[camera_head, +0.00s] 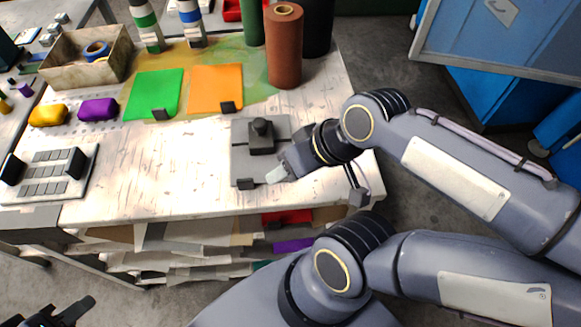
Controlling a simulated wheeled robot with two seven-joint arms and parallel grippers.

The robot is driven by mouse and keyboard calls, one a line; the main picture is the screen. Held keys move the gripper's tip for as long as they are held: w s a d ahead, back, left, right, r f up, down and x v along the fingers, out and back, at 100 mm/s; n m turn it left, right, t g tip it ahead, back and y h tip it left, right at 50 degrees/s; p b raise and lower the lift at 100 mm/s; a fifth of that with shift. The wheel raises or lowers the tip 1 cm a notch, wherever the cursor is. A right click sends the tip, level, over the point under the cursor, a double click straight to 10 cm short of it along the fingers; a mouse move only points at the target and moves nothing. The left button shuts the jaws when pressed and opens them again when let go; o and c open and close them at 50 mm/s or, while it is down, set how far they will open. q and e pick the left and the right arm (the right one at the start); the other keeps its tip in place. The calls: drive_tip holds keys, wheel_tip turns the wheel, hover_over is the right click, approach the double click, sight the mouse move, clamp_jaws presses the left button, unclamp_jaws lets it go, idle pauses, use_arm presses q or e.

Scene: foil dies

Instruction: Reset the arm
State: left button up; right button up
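My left gripper (62,314) shows only in part at the bottom left corner, dark, over the floor and clear of the table. The frame edge cuts it off, so its opening cannot be judged. My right arm comes in from the right and is bent back over the table's right end. Its wrist hangs over the right edge of a grey plate that bears a dark knobbed block (262,137).
The worn white table (150,178) holds a green sheet (152,92), an orange sheet (215,84), a purple pouch (98,109), a yellow pouch (48,115), a brown roll (285,52) and a box (82,76). A blue cabinet (500,95) stands right. The table's front middle is clear.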

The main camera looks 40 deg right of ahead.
drive_tip(key=shift+s+a+f+m, duration=0.2)
drive_tip(key=shift+s+f+m, duration=0.05)
drive_tip(key=shift+m, duration=0.35)
